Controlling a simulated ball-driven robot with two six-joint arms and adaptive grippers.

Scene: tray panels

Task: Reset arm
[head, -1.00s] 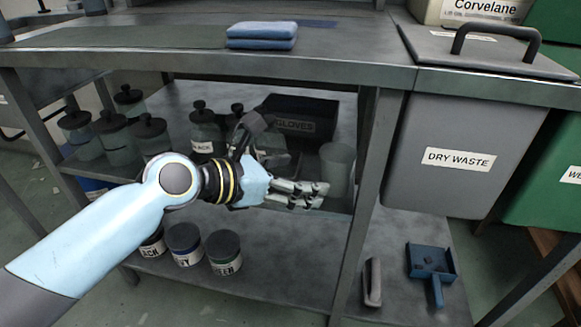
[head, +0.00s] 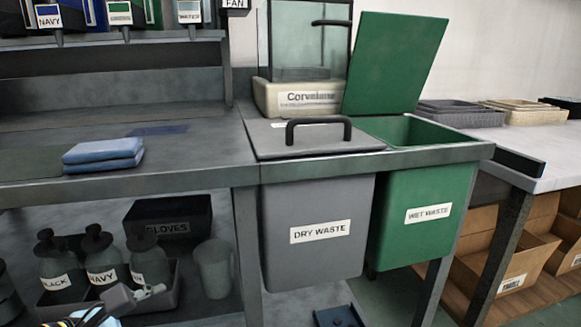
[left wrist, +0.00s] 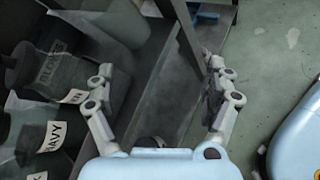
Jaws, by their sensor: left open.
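My left gripper (head: 150,293) shows only in part at the bottom left of the head view, low in front of the lower shelf and close to the labelled bottles. In the left wrist view the left gripper (left wrist: 160,72) has its two fingers spread wide apart with nothing between them. Behind the gap are a dark shelf edge, a table leg and the floor. My right gripper is in neither view.
Bottles labelled black and navy (head: 104,265) stand in a tray beside a gloves box (head: 168,222) and a clear cup (head: 213,268). The lidded dry waste bin (head: 318,260) and the open wet waste bin (head: 420,235) hang right. Folded blue cloths (head: 103,155) lie on the worktop.

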